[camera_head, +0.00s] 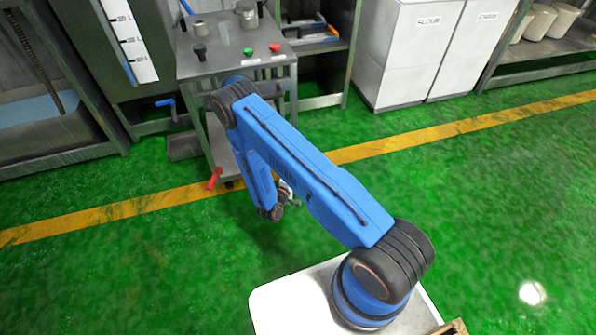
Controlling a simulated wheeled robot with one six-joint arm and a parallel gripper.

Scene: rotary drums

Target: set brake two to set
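A steel cart (225,70) stands at the upper left. A red lever (214,178) sticks out low at its front, beside a wheel; it slants upward. I see no label marking it as brake two, and I cannot tell its setting. Other wheels of the cart are hidden behind my blue arm. My gripper (287,198) hangs low at the end of the folded arm, to the right of the red lever and apart from it. It is small and partly hidden, so its fingers are unclear.
On the cart top are a green button (248,52), a red button (274,48) and a black knob (199,53). A blue-handled valve (165,103) sits left of the cart. White bins (407,55) stand at the back right. Green floor (470,190) is clear to the right.

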